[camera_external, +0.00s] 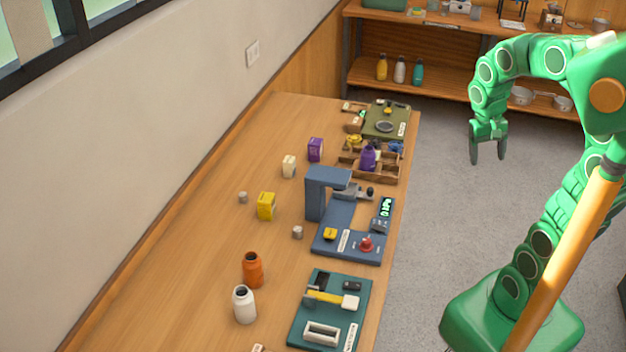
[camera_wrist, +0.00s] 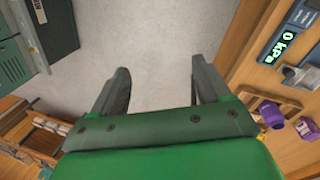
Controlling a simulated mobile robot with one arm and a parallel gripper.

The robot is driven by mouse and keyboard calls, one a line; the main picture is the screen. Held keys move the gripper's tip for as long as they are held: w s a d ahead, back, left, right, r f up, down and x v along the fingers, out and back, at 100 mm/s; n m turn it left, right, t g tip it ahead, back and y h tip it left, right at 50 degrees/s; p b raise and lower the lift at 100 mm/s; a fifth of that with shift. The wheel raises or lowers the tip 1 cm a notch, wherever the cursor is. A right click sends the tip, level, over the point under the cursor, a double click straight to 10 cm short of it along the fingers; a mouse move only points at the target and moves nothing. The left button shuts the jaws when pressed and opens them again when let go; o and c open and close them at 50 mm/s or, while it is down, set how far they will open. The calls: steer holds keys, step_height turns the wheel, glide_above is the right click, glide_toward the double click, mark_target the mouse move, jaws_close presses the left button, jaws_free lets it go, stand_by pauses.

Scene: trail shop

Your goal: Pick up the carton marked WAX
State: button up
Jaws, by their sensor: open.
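Three small cartons stand upright on the long wooden bench (camera_external: 215,290): a purple carton (camera_external: 315,150), a cream carton (camera_external: 289,167) and a yellow carton (camera_external: 266,207). Their lettering is too small to read, so I cannot tell which is marked WAX. My gripper (camera_external: 488,156) is open and empty, pointing down over the grey floor to the right of the bench, well apart from all three cartons. In the wrist view my gripper (camera_wrist: 160,78) shows both fingers spread over bare floor.
A blue press (camera_external: 327,195) and a wooden crate (camera_external: 376,170) with a purple bottle (camera_external: 367,160) stand between my gripper and the cartons. Orange (camera_external: 253,272) and white (camera_external: 244,305) bottles stand nearer, beside a green tool board (camera_external: 330,308). Shelves (camera_external: 440,75) line the back.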

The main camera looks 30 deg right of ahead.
steer(key=w+r+m+h, duration=0.25)
steer(key=w+h, duration=0.35)
steer(key=w, duration=1.5)
steer(key=w+a+f+m+t+h, duration=0.25)
steer(key=w+a+t, duration=0.25)
steer(key=w+a, duration=1.05)
steer(key=n+t, duration=0.1)
steer(key=t, duration=0.5)
glide_above(265, 199)
steer(key=w+d, duration=0.2)
steer(key=d, duration=0.4)
step_height(265, 199, down, 14)
steer(key=shift+n+t+y, duration=0.3)
steer(key=shift+y, duration=0.45)
steer(key=s+a+f, duration=0.1)
steer(key=a, duration=0.2)
steer(key=s+a+f, duration=0.1)
steer(key=s+a, duration=0.1)
steer(key=a, duration=0.1)
steer(key=s+a+f, duration=0.2)
steer(key=a, duration=0.1)
steer(key=shift+s, duration=0.15)
steer(key=shift+f+x, duration=0.2)
steer(key=shift+x, duration=3.65)
steer(key=shift+s, duration=0.15)
steer(key=c, duration=1.1)
steer(key=shift+r, duration=0.1)
